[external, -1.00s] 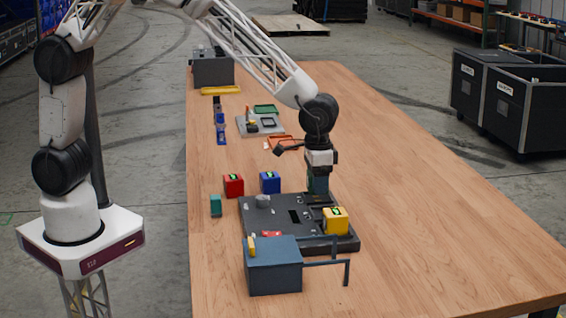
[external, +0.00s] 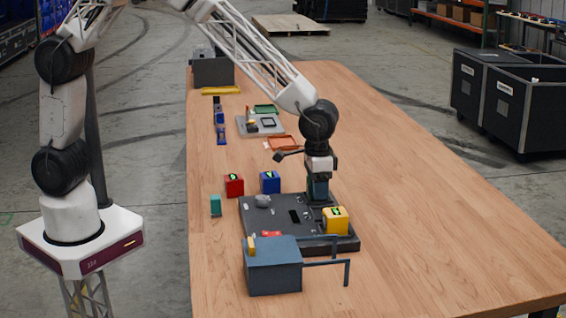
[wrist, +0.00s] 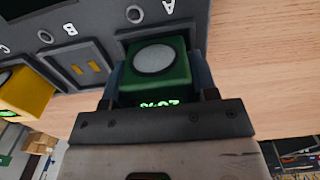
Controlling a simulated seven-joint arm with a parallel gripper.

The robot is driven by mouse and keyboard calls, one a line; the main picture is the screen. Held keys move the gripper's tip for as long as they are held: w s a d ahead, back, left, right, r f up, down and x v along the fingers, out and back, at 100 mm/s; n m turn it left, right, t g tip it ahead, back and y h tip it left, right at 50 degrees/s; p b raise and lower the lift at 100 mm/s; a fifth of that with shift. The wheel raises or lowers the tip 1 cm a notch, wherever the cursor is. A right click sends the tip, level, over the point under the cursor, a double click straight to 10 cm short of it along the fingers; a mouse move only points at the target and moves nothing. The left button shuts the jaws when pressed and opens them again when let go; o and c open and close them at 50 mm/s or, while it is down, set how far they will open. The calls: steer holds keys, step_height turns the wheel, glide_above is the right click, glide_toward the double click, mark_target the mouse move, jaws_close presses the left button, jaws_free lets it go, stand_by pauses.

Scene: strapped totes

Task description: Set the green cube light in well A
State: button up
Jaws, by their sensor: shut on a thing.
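The green cube light (wrist: 158,65), with a pale round disc and lit green digits, is between the fingers of my gripper (wrist: 160,82) in the wrist view. The gripper is shut on it. The cube is at well A (wrist: 127,43), and the well's dark rim shows past it. I cannot tell how deep it sits, as the cube hides the well floor. In the external view my gripper (external: 318,190) is low over the far right corner of the dark fixture (external: 275,220); the cube is hidden there.
A yellow cube (external: 335,220) sits on the fixture's near right; it also shows at left in the wrist view (wrist: 25,95). Well B (wrist: 85,67) is empty. Red (external: 234,185) and blue (external: 270,182) cubes stand behind the fixture. A blue-grey box (external: 273,268) stands in front.

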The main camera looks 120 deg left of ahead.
stand_by(0.4)
steer(key=o, duration=1.1)
steer(key=shift+o, duration=0.6)
steer(key=shift+f, duration=0.1)
steer(key=shift+o, duration=1.2)
steer(key=shift+r, duration=0.25)
steer(key=shift+r, duration=4.3)
